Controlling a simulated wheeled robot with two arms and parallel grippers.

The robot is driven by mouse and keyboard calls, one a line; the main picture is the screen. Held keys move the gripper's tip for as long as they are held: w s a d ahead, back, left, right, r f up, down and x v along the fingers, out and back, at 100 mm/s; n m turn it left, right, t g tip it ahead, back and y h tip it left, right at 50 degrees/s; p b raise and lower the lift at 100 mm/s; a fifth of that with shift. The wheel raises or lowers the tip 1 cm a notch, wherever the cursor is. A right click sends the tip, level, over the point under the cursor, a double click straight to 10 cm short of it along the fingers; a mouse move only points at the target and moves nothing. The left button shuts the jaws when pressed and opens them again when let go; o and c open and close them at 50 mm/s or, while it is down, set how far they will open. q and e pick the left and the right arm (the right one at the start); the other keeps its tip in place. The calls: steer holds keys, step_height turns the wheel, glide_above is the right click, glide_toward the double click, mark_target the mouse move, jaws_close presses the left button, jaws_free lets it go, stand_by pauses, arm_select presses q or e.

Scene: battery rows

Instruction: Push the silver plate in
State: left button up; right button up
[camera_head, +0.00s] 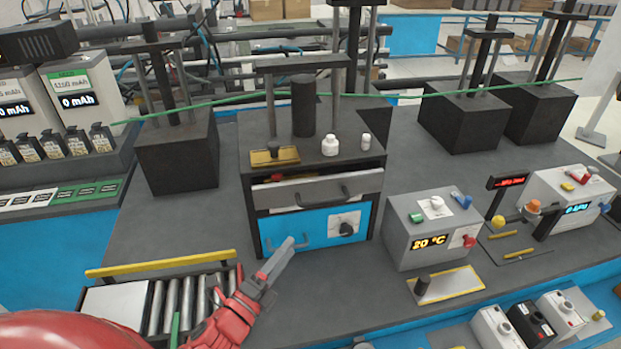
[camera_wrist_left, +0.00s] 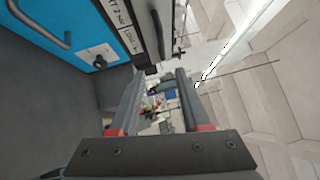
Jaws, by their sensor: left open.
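The silver plate (camera_head: 318,192) is a grey front with a dark curved handle, set in the black press (camera_head: 250,155) above its blue panel (camera_head: 285,229). It seems to stand a little proud of the frame, with a dark gap above it. My left gripper (camera_head: 284,252) is below the plate, in front of the lower left of the blue panel, open and empty. In the left wrist view its two fingers (camera_wrist_left: 158,74) are apart with nothing between them, and the blue panel (camera_wrist_left: 75,20) shows at the upper left. My right gripper is not in view.
A roller tray (camera_head: 160,265) with a yellow bar lies at the lower left. A grey box reading 20 °C (camera_head: 432,222) stands right of the press. Small white bottles (camera_head: 330,146) stand on the press. Bare dark table (camera_head: 340,290) lies in front.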

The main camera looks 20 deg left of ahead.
mark_target(324, 203)
arm_select(q)
steer(key=x, duration=1)
steer(key=b+x, duration=0.1)
steer(key=x, duration=0.4)
steer(key=shift+r, duration=0.25)
steer(key=shift+w+d, duration=0.1)
steer(key=shift+w, duration=0.6)
jaws_close()
steer(key=shift+f, duration=0.1)
